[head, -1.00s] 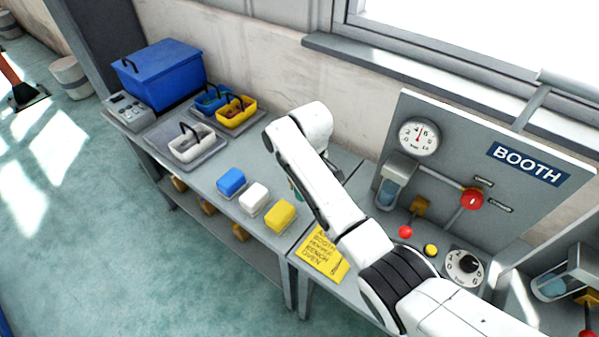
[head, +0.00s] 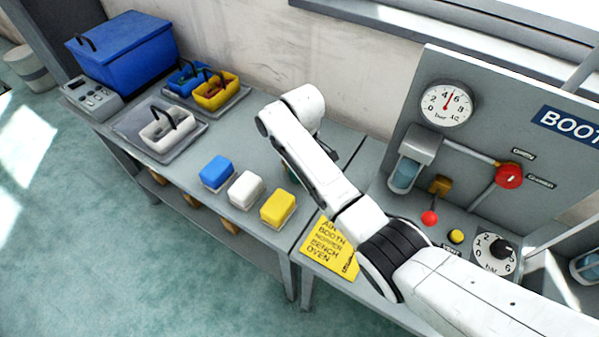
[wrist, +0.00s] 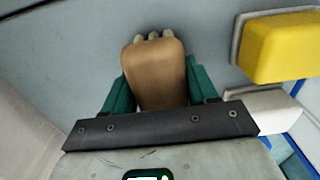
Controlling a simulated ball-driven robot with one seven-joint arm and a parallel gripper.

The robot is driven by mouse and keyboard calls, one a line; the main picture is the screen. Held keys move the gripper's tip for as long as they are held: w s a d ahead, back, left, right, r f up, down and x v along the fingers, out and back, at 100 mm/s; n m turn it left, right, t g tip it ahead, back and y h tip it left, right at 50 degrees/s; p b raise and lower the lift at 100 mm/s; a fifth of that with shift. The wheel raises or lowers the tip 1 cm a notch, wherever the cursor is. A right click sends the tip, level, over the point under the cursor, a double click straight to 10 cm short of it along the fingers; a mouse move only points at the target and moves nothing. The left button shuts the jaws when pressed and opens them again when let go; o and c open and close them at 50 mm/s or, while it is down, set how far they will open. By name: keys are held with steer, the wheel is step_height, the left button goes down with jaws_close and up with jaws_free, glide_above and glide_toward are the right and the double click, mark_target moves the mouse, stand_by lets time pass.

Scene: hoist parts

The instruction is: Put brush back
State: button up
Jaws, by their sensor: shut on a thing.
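A tan-brown block-like thing with a few pale stubs at its far end, probably the brush (wrist: 153,75), sits between the teal fingers of my gripper (wrist: 157,88) in the wrist view. The fingers are shut on it from both sides. A grey surface shows behind it; I cannot tell whether they touch. In the head view my arm hides most of the gripper, and only a bit of teal shows beside the arm, over the grey bench (head: 240,145). The brush cannot be made out in that view.
Blue (head: 217,173), white (head: 246,189) and yellow (head: 278,208) blocks stand near the bench's front edge. Handled trays, white (head: 167,130), blue (head: 187,78) and yellow (head: 215,92), stand farther left, before a large blue box (head: 125,50). The BOOTH panel (head: 480,130) rises at right.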

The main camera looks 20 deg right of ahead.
steer(key=shift+f, duration=0.55)
steer(key=shift+r, duration=0.15)
steer(key=o, duration=1.1)
steer(key=shift+f, duration=0.2)
step_height(320, 180, up, 11)
steer(key=shift+r+p, duration=0.15)
steer(key=shift+p, duration=0.2)
steer(key=shift+r+p, duration=0.5)
steer(key=shift+r, duration=0.05)
